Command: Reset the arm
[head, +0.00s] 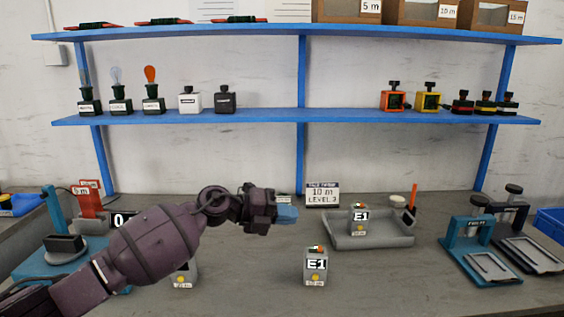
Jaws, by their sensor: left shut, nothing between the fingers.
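My left arm comes in from the lower left and reaches over the workbench. My left gripper (286,214) is shut, with nothing between its light blue fingertips, and hangs above the middle of the bench. A grey E1 block (315,268) stands upright on the bench in front and to the right of it. A second E1 block (359,218) stands in a grey tray (343,242) to the right. Another grey block (184,275) is partly hidden below my left forearm. My right gripper is not in view.
A sign reading 10 m, level 2 (323,194) stands at the back. Teal (468,245) and black (510,225) fixtures stand at the right, a teal press (50,225) at the left. The front right bench is clear.

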